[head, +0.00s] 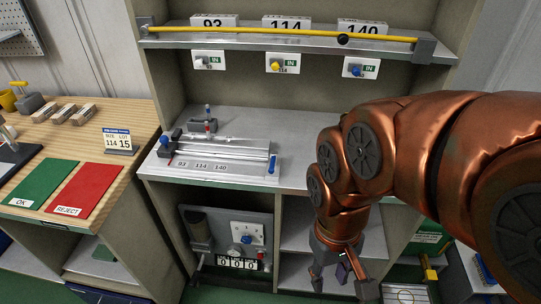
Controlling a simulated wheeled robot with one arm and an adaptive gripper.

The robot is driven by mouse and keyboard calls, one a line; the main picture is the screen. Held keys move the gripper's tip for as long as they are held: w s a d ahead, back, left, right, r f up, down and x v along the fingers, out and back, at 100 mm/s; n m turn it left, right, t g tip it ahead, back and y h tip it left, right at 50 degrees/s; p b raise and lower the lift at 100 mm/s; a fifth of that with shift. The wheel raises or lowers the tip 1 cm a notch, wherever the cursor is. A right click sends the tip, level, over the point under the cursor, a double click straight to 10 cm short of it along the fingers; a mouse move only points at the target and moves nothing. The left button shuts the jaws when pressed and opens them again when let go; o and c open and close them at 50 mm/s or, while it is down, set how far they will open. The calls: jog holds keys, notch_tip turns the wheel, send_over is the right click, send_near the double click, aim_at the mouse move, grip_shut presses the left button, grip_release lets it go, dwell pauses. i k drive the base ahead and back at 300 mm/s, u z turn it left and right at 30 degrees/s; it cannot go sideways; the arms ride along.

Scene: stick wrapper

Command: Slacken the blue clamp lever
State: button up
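A slim upright blue lever (272,164) stands at the right end of the metal stop rail on the shelf, and it looks like the clamp lever. The rail fixture (222,155) carries a scale marked 93, 114 and 140.
A yellow bar (280,33) with a black knob crosses the upper shelf before boxes marked 93, 114 and 140. The bench at left holds a green OK mat (48,182), a red REJECT mat (88,189) and a size card (117,142). My arm covers the shelf's right side.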

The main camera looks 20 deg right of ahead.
aim_at(274, 154)
jog(key=k, duration=1.15)
jog(key=u, duration=0.85)
jog(key=i, duration=0.6)
jog(key=u, duration=0.2)
